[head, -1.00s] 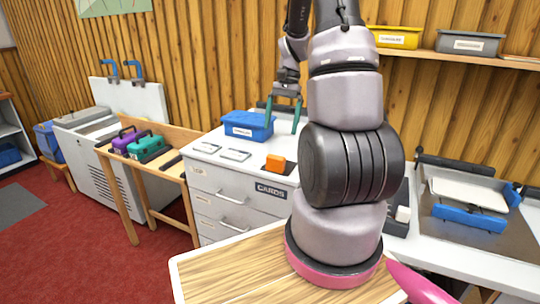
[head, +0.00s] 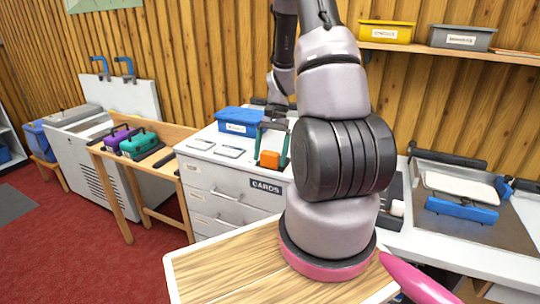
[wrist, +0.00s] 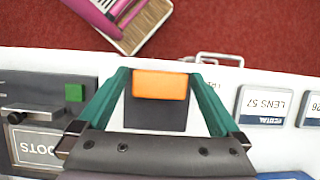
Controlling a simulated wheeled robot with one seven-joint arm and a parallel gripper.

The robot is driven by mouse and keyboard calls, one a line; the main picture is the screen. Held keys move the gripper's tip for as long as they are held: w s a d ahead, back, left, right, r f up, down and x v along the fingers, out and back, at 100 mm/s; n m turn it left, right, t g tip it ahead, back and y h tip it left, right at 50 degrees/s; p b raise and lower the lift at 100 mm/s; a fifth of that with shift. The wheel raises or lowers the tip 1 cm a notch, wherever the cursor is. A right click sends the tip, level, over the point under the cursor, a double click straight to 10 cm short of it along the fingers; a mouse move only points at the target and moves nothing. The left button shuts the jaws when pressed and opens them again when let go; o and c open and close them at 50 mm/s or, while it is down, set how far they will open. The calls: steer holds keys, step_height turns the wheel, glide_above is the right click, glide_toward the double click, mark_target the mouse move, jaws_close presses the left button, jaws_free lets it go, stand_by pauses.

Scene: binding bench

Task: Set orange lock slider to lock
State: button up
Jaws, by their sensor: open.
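The orange slider (head: 270,160) sits on a dark base on top of the white card cabinet (head: 225,178), near its front edge. In the wrist view the orange slider (wrist: 160,85) lies between my fingers, with its dark base (wrist: 156,117) below it in the picture. My gripper (head: 272,146) is open, with green fingers on either side of the slider. In the wrist view gaps show between my gripper (wrist: 162,88) and the slider on both sides. I cannot read any lock marking. My arm hides part of the cabinet top in the head view.
Two labelled plates (head: 215,147) lie left of the slider, with a blue bin (head: 240,121) behind. In the wrist view a panel with a green square (wrist: 74,93) lies beside my gripper.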

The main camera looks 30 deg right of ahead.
jaws_close()
steer(key=shift+w+d, duration=0.7)
steer(key=shift+d, duration=0.2)
steer(key=shift+w+d, duration=0.7)
steer(key=shift+d, duration=0.15)
jaws_free()
steer(key=v, duration=1)
steer(key=shift+r, duration=0.4)
steer(key=shift+w, duration=0.1)
